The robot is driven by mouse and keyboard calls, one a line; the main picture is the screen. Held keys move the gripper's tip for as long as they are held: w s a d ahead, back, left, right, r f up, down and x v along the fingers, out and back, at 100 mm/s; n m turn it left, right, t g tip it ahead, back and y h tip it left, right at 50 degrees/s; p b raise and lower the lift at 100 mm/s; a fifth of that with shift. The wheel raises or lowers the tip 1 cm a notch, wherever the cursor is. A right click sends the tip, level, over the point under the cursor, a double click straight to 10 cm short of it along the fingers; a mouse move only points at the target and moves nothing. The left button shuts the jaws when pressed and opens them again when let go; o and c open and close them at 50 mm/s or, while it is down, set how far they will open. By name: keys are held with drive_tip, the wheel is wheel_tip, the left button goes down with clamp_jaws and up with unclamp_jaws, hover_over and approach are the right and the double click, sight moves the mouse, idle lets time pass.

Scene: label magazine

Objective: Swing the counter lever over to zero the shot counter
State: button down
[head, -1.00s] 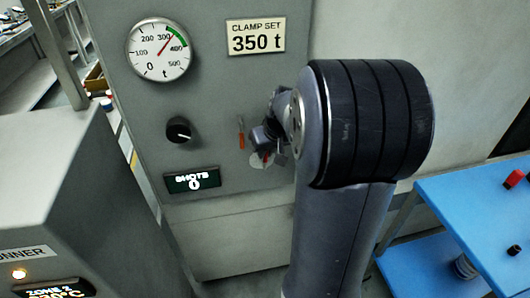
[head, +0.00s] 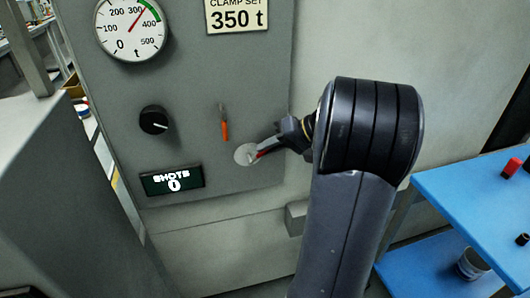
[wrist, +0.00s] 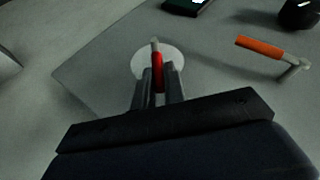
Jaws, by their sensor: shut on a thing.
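The red-handled lever (head: 263,153) sits on a pale round disc (head: 243,154) on the grey machine panel and points right, slightly up, in the head view. My gripper (head: 274,147) is shut on this lever from the right. In the wrist view the red handle (wrist: 158,72) stands between the two fingers (wrist: 159,88), with the pale disc behind it. The shot counter display (head: 172,180), left of the lever, reads "SHOTS 0". The jaws partly hide the handle.
A second, orange-handled lever (head: 225,130) hangs just above the disc, close to my gripper. A black knob (head: 153,120), a pressure gauge (head: 131,29) and a "350 t" plate (head: 238,18) are also on the panel. A blue shelf unit (head: 440,205) stands at right.

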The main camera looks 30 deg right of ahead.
drive_tip(key=shift+d+f+y+b, duration=0.2)
drive_tip(key=shift+f+y+b, duration=0.1)
drive_tip(key=shift+s, duration=0.1)
idle(0.3)
drive_tip(key=c, duration=1.5)
unclamp_jaws()
drive_tip(key=shift+d+r, duration=0.1)
drive_tip(key=v, duration=1)
drive_tip(key=shift+s+d, duration=0.25)
drive_tip(key=shift+s, duration=0.1)
